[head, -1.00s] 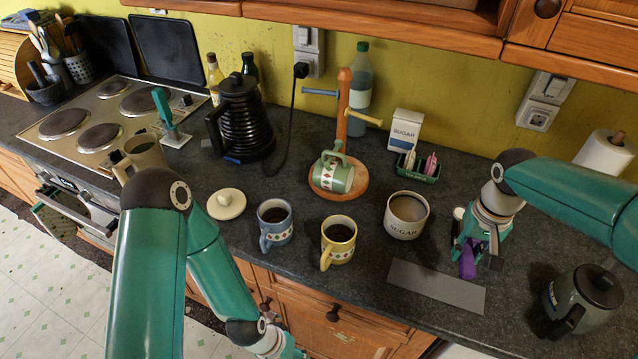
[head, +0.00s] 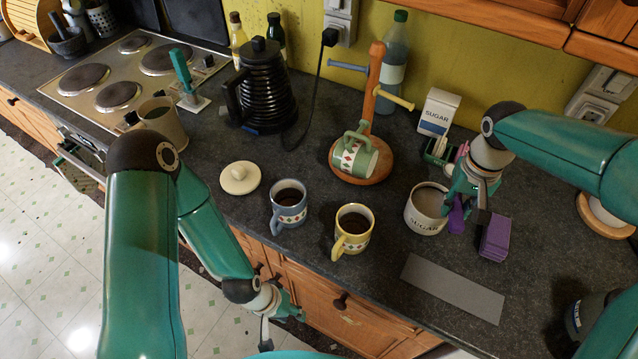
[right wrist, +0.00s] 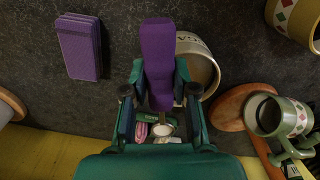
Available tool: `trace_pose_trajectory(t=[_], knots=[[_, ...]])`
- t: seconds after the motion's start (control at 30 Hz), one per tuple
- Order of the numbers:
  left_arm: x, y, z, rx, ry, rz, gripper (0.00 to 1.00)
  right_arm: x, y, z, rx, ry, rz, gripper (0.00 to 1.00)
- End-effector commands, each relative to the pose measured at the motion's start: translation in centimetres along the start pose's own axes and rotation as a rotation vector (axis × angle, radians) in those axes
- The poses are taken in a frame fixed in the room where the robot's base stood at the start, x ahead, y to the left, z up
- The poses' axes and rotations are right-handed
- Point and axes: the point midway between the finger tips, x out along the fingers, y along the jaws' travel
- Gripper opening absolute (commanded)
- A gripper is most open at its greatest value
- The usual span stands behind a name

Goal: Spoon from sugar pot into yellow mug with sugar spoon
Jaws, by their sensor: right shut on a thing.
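The sugar pot (head: 427,222), cream and marked SUGAR, stands uncovered on the counter with pale contents. The yellow mug (head: 352,236) stands left of it, holding dark liquid. My right gripper (head: 466,203) is at the pot's right side, shut on the purple-handled sugar spoon (head: 456,214). In the right wrist view the purple handle (right wrist: 158,65) lies between the fingers and overlaps the sugar pot's edge (right wrist: 207,75). A pale round piece (right wrist: 165,126) behind it may be the spoon's bowl; I cannot tell. My left gripper (head: 281,324) is open and empty, low in front of the counter.
A blue mug (head: 288,203) and cream lid (head: 240,178) stand left of the yellow mug. A purple block (head: 495,237) lies right of my right gripper. A grey strip (head: 453,288) lies in front. The mug tree (head: 375,100), sugar box (head: 439,112) and sachet holder (head: 440,151) stand behind.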

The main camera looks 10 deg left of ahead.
Motion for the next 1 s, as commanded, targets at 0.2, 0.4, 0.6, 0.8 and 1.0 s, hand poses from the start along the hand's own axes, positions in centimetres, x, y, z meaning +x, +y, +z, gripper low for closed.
trace_pose_trajectory(t=[0.2,0.4,0.6,0.8,1.0], knots=[[0.0,0.0,0.0,0.000,0.000,0.000,0.40,-0.1,0.0,0.0,0.005,0.000,0.000,0.00],[0.0,0.0,0.0,0.000,0.000,0.000,0.40,-0.6,-2.6,-0.3,0.100,-0.015,-0.001,0.00],[0.0,0.0,0.0,0.000,0.000,0.000,0.40,-2.1,-10.2,-0.4,0.399,-0.066,-0.014,0.00],[0.0,0.0,0.0,0.000,0.000,0.000,0.40,-4.3,-20.4,1.5,0.814,-0.131,-0.060,0.00],[0.0,0.0,0.0,0.000,0.000,0.000,0.40,-6.1,-28.4,4.6,1.151,-0.176,-0.118,0.00]])
